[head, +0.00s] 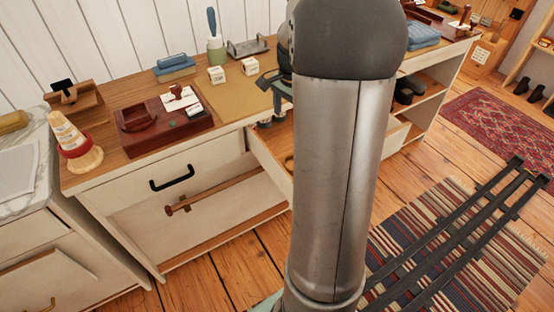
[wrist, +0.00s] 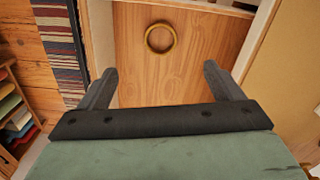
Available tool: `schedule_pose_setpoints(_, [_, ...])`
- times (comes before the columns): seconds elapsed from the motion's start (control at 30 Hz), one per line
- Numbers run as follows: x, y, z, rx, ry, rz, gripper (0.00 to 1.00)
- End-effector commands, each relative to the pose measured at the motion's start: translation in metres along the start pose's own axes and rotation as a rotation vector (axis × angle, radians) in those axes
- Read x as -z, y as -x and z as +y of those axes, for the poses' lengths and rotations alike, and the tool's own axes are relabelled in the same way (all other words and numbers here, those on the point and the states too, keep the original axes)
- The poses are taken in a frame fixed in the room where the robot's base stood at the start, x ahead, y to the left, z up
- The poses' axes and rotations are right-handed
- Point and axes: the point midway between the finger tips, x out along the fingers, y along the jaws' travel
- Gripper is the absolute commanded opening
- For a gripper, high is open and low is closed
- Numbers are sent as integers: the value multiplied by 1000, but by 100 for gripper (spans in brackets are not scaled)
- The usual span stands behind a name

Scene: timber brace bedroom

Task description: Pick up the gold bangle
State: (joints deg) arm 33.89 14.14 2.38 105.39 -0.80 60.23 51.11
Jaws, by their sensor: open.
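The gold bangle (wrist: 160,38) is a plain ring lying flat on the wooden bottom of an open drawer (wrist: 195,62) in the wrist view. My gripper (wrist: 160,80) is open and empty above the drawer, its two dark fingers wide apart. The bangle sits ahead of the fingertips, roughly centred between them and apart from both. In the head view the open drawer (head: 262,160) shows left of my arm. My arm hides most of my gripper and much of the drawer there.
The dresser top (head: 115,85) holds a reddish-brown box (head: 160,122), white cubes (head: 216,75), a ring cone (head: 75,145) and a blue stack (head: 175,67). Drawer walls stand close on both sides of my fingers. A striped rug (head: 450,250) lies on the floor at right.

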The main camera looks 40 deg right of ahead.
Motion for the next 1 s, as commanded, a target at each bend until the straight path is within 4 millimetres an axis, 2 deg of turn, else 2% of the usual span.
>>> schedule_pose_setpoints(0.03, [14, -17, 0, -1, -51, -2, 87])
schedule_pose_setpoints(0.13, [26, -24, -1, -2, -104, -4, 87])
schedule_pose_setpoints(0.27, [27, -40, 0, -5, -114, -6, 87])
schedule_pose_setpoints(0.6, [26, -113, 0, -5, -111, -7, 87])
schedule_pose_setpoints(0.7, [26, -129, 0, -4, -111, -6, 87])
schedule_pose_setpoints(1.0, [25, -148, 0, -4, -109, -5, 87])
